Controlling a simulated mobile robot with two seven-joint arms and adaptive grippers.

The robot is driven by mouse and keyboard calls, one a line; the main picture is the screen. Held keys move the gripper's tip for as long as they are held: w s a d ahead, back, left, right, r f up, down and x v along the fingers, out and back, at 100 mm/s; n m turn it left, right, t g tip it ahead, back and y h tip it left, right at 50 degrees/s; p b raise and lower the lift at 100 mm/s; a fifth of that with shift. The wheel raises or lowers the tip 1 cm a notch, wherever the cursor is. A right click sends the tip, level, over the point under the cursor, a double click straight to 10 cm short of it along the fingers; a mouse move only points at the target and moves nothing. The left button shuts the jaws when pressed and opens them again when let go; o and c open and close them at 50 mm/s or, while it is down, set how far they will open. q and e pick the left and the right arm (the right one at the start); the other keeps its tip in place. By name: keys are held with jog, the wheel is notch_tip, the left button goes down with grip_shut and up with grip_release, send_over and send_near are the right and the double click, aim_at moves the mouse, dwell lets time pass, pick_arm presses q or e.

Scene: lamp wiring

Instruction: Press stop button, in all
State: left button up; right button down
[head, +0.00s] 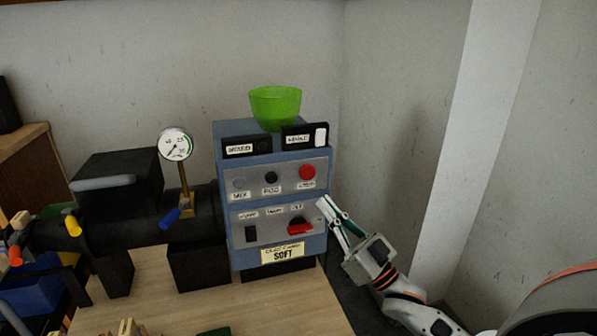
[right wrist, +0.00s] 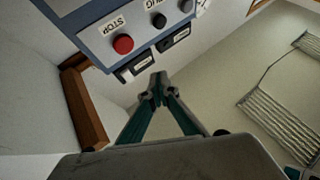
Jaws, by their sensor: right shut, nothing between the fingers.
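The red stop button (head: 307,172) is a round knob at the upper right of the blue control box's front panel (head: 285,197). In the right wrist view the same red button (right wrist: 123,43) sits beside a label reading STOP. My right gripper (head: 325,207) is at the box's right edge, lower than the button and a little to its right, apart from it. In the right wrist view its fingertips (right wrist: 158,86) meet with nothing between them, and the button is up and left of them. My left gripper is not in view.
A red switch (head: 299,227) is on the lower panel, close to my right gripper. A green bowl (head: 275,106) stands on the box. A gauge (head: 175,144) and black machine parts are to the left. A wall is close on the right.

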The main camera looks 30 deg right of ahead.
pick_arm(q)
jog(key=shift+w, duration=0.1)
pick_arm(e)
jog(key=shift+w+d+r+y, duration=0.15)
jog(key=shift+r+y, duration=0.15)
jog(key=shift+r, duration=0.35)
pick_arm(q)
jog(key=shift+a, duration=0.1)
pick_arm(e)
jog(key=b, duration=0.3)
send_near(307, 172)
jog(key=shift+w+a+r, duration=1.3)
jog(key=shift+w+r, duration=0.5)
jog(key=shift+r, duration=0.55)
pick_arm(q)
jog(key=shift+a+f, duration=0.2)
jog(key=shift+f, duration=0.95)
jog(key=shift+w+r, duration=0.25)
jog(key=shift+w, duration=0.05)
pick_arm(e)
jog(key=shift+w, duration=0.1)
